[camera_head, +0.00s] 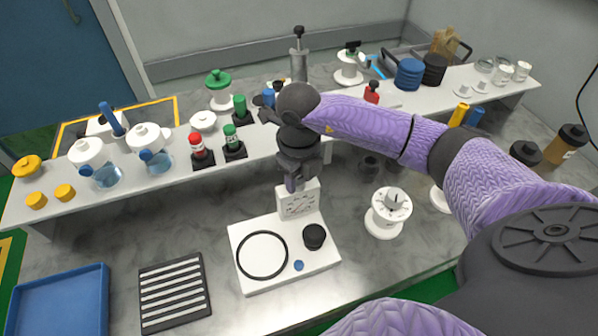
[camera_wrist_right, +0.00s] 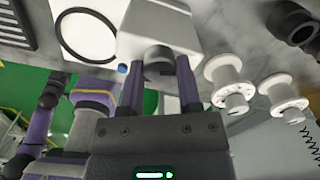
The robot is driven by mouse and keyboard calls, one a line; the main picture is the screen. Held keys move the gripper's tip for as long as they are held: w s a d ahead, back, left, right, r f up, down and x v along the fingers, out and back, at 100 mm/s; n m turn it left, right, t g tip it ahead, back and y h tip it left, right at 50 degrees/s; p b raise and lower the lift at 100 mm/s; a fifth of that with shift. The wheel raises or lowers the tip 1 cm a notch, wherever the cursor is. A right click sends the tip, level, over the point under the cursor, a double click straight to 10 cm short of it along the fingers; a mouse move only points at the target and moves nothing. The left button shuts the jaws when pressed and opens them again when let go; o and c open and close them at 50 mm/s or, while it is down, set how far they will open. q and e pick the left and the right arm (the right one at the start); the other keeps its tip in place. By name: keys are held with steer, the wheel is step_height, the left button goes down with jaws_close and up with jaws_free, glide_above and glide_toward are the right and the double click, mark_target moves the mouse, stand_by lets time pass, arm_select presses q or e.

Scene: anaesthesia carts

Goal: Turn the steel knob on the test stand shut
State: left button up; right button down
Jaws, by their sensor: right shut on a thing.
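The white test stand (camera_head: 282,278) lies on the grey bench in the head view, with a black ring, a black knob (camera_head: 314,237), a small blue dot and an upright gauge housing (camera_head: 299,203). My right gripper (camera_head: 291,183) points down at the top of the gauge housing. In the right wrist view its fingers (camera_wrist_right: 174,95) are shut on a dark grey round piece, the steel knob (camera_wrist_right: 158,66), beside the white housing (camera_wrist_right: 160,28). The fingers partly cover the knob, and its turned position cannot be told. My left gripper is not in view.
A white spool-shaped dial (camera_head: 388,214) stands right of the stand. A black striped tray (camera_head: 174,292) and a blue tray (camera_head: 60,304) lie to the left. A raised shelf (camera_head: 120,178) behind carries bottles, vials and caps. Bare bench lies between the trays and shelf.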

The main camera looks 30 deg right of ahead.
mark_target(298, 180)
steer(key=shift+r+m+p, duration=0.1)
steer(key=shift+m+p, duration=0.2)
steer(key=shift+m, duration=1)
steer(key=shift+c, duration=1.4)
jaws_free()
step_height(298, 180, up, 10)
steer(key=p, duration=0.1)
steer(key=shift+p, duration=0.3)
